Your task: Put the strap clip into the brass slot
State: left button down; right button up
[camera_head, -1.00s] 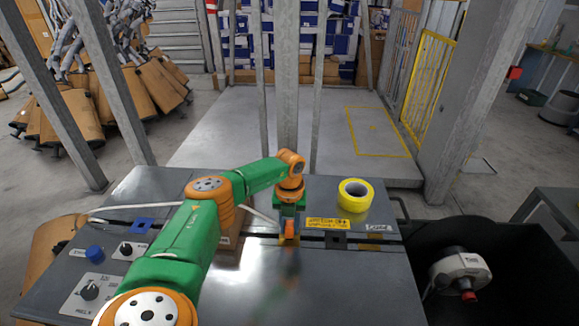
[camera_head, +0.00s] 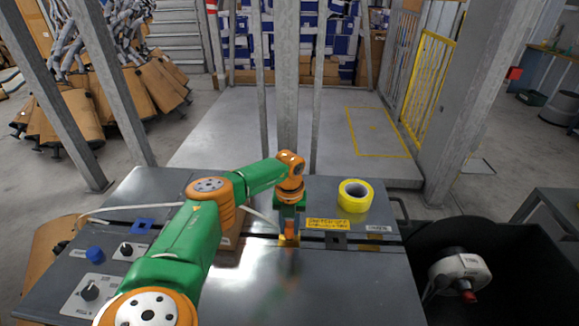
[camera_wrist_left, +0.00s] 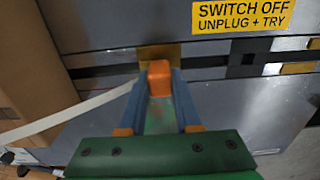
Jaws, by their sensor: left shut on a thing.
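My left gripper (camera_head: 289,229) points down at the slotted strip across the machine's metal top, shut on the orange strap clip (camera_wrist_left: 159,72). In the left wrist view the clip sits between the blue-grey fingers (camera_wrist_left: 158,88), its far end against or just over the brass slot (camera_wrist_left: 174,51). How deep it sits in the slot I cannot tell. In the head view the brass slot (camera_head: 289,241) lies directly under the fingertips, and the clip is mostly hidden there. A pale strap (camera_wrist_left: 75,116) runs from the left to the gripper. My right gripper is not in view.
A yellow tape roll (camera_head: 355,195) stands to the right, behind a yellow warning label (camera_head: 328,224). Another brass piece (camera_head: 370,248) lies farther right along the strip. Knobs and a blue button (camera_head: 95,253) are at left. A black bin (camera_head: 520,285) stands at right.

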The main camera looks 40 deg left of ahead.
pick_arm(q)
jog(key=shift+f+b, duration=0.35)
jog(key=shift+f, duration=0.1)
jog(key=c, duration=0.5)
grip_release()
notch_tip(320, 180, up, 7)
jog(key=shift+r, duration=0.1)
